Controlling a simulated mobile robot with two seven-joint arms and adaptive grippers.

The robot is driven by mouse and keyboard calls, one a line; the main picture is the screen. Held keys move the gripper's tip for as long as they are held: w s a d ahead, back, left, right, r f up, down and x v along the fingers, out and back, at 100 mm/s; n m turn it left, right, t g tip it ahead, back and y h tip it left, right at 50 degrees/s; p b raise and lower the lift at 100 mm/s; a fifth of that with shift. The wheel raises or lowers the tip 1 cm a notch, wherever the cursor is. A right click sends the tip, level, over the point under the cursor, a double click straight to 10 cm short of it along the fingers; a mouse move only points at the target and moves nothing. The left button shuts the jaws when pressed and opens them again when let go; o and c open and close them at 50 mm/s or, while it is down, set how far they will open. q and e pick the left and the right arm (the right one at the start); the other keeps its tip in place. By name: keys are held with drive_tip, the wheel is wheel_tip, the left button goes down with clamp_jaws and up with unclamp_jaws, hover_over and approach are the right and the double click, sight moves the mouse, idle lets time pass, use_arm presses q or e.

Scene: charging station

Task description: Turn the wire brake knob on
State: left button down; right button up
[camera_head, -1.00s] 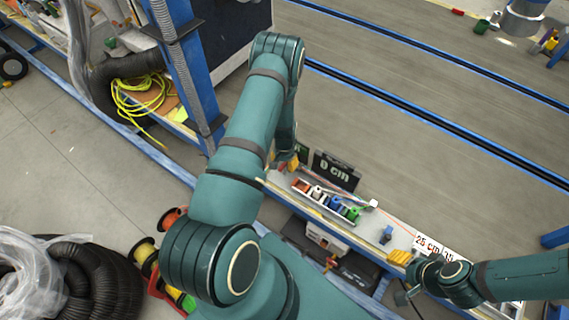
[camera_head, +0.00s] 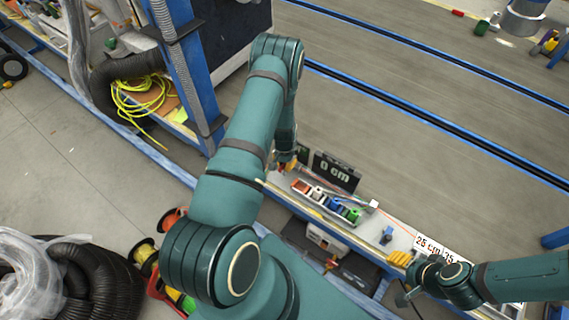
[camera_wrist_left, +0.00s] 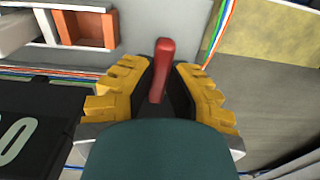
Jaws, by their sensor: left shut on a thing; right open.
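The wire brake knob shows as a red handle (camera_wrist_left: 163,70) in the left wrist view. It stands between the yellow fingers of my left gripper (camera_wrist_left: 160,85), which is shut on it. In the head view my left gripper (camera_head: 287,165) is at the left end of the bench, beside the "0 cm" sign; the knob is mostly hidden there. My right gripper (camera_head: 401,258) is at the right part of the bench, near the "25 cm" label, with its yellow fingers open and empty.
A black "0 cm" sign (camera_head: 336,171) stands close right of my left gripper. A row of coloured bins (camera_head: 327,200) lies on the bench (camera_head: 398,233). Coloured wires (camera_wrist_left: 222,28) run beside the knob. A "25 cm" label (camera_head: 429,244) stands near my right gripper.

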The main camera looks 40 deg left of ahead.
use_arm(q)
drive_tip(key=shift+f+m+b, duration=0.15)
drive_tip(key=shift+m+b, duration=0.55)
drive_tip(key=shift+m, duration=0.5)
drive_tip(key=m+b, duration=0.1)
drive_tip(key=m, duration=0.1)
drive_tip(key=shift+m, duration=0.4)
drive_tip(key=m+b, duration=0.1)
drive_tip(key=m, duration=0.2)
drive_tip(key=shift+m+b, duration=0.3)
drive_tip(key=m+b, duration=0.1)
drive_tip(key=m, duration=0.3)
drive_tip(key=shift+m, duration=2.5)
drive_tip(key=c, duration=0.9)
unclamp_jaws()
drive_tip(key=shift+c, duration=0.2)
